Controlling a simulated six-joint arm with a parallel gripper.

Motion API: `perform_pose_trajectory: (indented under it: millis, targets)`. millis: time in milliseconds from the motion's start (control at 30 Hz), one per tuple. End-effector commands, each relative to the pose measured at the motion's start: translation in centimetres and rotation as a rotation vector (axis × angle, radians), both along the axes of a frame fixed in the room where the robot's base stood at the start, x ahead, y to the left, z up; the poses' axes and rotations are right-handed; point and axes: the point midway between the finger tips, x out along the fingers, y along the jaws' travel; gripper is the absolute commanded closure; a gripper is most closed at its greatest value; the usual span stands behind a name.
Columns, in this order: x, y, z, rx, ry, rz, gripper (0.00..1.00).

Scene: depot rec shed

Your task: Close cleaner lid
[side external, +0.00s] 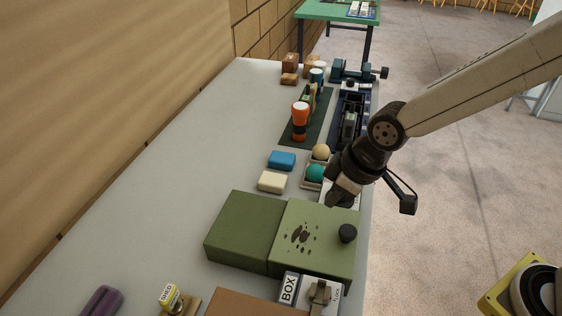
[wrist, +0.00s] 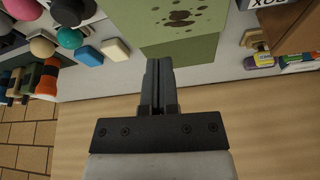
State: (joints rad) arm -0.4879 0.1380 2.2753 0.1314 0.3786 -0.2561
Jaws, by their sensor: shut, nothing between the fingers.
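The cleaner looks like a green box with two parts side by side in the side external view. In the wrist view the spotted top (wrist: 168,14) shows beyond the plain green part (wrist: 185,47). My gripper (side external: 332,200) is shut and empty, over the far edge of the spotted part. Its closed fingers (wrist: 158,65) point toward the green box in the wrist view.
A cream block (side external: 272,182), a blue block (side external: 281,160) and balls in small trays (side external: 314,174) lie just beyond the box. The left of the bench (side external: 150,190) is clear.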

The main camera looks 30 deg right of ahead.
Motion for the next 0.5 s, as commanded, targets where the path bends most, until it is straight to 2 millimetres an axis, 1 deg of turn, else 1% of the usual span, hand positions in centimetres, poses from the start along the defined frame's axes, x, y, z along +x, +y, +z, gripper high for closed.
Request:
perform_pose_trajectory:
  millis: [33,200,300,500]
  targets:
    - [-0.1,-0.1,0.6,0.001,-0.002,0.0,1.0]
    - [-0.6,-0.5,2.2,0.001,-0.003,-0.001,1.0]
    - [-0.8,-0.6,2.9,0.001,-0.001,-0.001,1.0]
    - [-1.1,-0.8,3.7,0.001,-0.001,-0.001,1.0]
